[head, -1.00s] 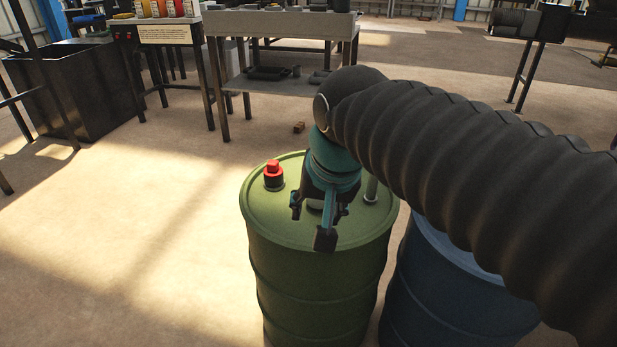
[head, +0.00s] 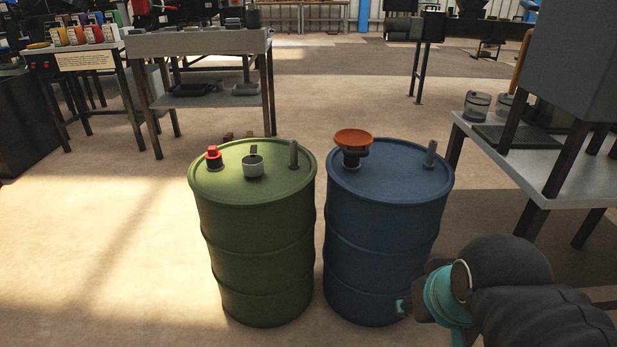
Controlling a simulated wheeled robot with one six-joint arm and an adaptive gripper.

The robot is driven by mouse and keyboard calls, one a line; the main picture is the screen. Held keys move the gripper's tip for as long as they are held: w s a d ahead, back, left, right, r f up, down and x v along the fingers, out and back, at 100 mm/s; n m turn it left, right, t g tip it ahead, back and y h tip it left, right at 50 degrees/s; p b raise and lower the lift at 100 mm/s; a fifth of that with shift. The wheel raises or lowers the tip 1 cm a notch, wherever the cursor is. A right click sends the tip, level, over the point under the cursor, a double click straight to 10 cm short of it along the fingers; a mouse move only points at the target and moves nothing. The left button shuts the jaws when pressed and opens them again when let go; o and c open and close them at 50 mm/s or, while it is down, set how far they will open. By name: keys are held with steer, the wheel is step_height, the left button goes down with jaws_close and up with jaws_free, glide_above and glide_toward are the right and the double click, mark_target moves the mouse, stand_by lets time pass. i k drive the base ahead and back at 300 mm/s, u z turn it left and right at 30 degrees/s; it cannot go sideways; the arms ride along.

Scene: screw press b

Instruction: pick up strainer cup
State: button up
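My gripper (head: 404,307) is low at the right, in front of the lower part of the blue barrel (head: 385,215), well apart from the cup.
A red cap (head: 213,158) and a grey post (head: 293,154) flank the cup. An orange funnel (head: 353,140) stands on the blue barrel. A grey table (head: 500,160) with jars is at the right. The floor left of the barrels is clear.

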mark_target(254, 160)
steer(key=u, duration=0.85)
steer(key=i, duration=1.35)
steer(key=z, duration=0.7)
